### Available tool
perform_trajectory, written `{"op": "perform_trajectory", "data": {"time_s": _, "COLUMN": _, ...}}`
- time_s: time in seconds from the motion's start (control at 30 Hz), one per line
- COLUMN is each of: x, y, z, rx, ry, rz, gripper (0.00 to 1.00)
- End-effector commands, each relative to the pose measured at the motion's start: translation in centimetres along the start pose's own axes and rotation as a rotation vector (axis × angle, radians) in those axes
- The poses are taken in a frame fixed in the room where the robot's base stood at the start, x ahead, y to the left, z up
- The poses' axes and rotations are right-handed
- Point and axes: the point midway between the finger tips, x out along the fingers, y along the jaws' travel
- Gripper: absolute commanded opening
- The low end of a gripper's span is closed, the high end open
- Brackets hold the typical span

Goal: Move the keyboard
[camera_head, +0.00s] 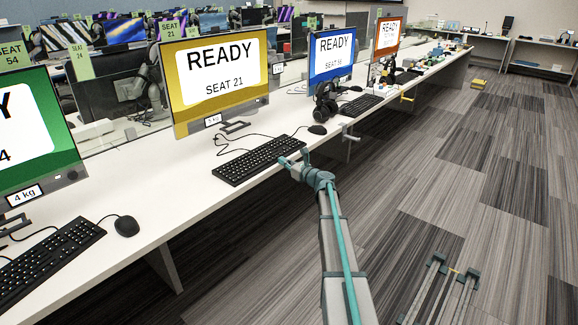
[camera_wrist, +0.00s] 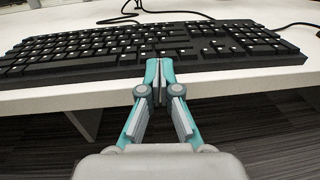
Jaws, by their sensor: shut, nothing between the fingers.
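A black keyboard (camera_head: 259,160) with a cable lies flat on the white desk in front of the yellow Seat 21 monitor (camera_head: 216,82). In the wrist view the keyboard (camera_wrist: 90,56) spans nearly the full width, close to the desk's front edge. My gripper (camera_head: 291,160) is at the keyboard's front side, toward its right end in the head view. In the wrist view my gripper (camera_wrist: 159,66) is shut with its fingertips together at the keyboard's front edge. Nothing shows between the fingers. I cannot tell whether the fingertips touch the keyboard.
A mouse (camera_head: 317,129) lies right of the keyboard, and a headset (camera_head: 326,101) stands farther along the white desk (camera_head: 150,215). Another keyboard (camera_head: 45,262) and mouse (camera_head: 126,226) lie at the left. The striped carpet (camera_head: 480,170) on the right has open room.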

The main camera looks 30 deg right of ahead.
Motion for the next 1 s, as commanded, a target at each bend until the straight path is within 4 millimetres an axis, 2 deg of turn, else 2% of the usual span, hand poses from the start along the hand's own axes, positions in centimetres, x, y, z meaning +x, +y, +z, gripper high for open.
{"op": "perform_trajectory", "data": {"time_s": 0.43, "x": 0.5, "y": 0.0, "z": 0.0, "rx": 0.0, "ry": 0.0, "rz": 0.001, "gripper": 0.0}}
{"op": "perform_trajectory", "data": {"time_s": 0.57, "x": 2.2, "y": -0.1, "z": 0.1, "rx": 0.0, "ry": 0.0, "rz": 0.003, "gripper": 0.0}}
{"op": "perform_trajectory", "data": {"time_s": 0.7, "x": 5.3, "y": -0.1, "z": 0.1, "rx": -0.001, "ry": 0.0, "rz": 0.003, "gripper": 0.0}}
{"op": "perform_trajectory", "data": {"time_s": 0.8, "x": 6.9, "y": -0.1, "z": 0.1, "rx": -0.001, "ry": 0.0, "rz": 0.003, "gripper": 0.0}}
{"op": "perform_trajectory", "data": {"time_s": 1.0, "x": 7.2, "y": 0.1, "z": 0.0, "rx": -0.001, "ry": 0.0, "rz": 0.001, "gripper": 0.0}}
